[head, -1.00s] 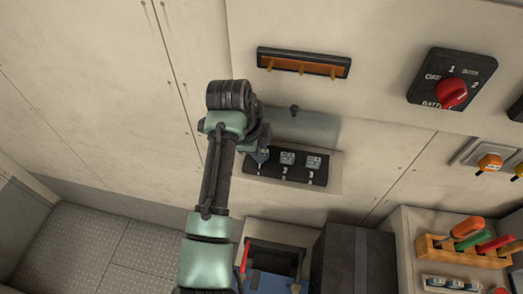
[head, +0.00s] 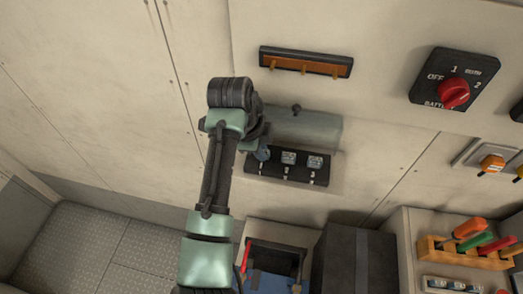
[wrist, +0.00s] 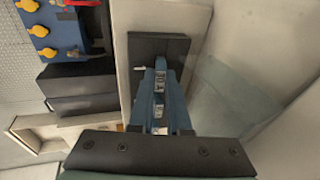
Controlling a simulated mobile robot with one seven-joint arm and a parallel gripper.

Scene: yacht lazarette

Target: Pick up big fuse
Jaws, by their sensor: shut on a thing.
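A black fuse block (head: 260,172) is mounted low on the pale wall, below a raised translucent cover (head: 318,130). Two fuses with pale labels, a middle one (head: 288,158) and a right one (head: 315,162), show in it. My gripper (head: 262,154) is at the block's left end, shut on a fuse there, which I take as the big fuse; its body is mostly hidden by the jaws. In the wrist view my blue gripper fingers (wrist: 160,122) reach toward the dark block (wrist: 150,48), with pale labels showing between them. Whether the held fuse is still seated I cannot tell.
An orange-and-black rack (head: 305,63) is above the cover. A battery switch (head: 452,80) with a red knob is to the right. Below stand an open box (head: 272,262), a dark box (head: 352,260) and an orange tool rack (head: 465,256). The left wall is clear.

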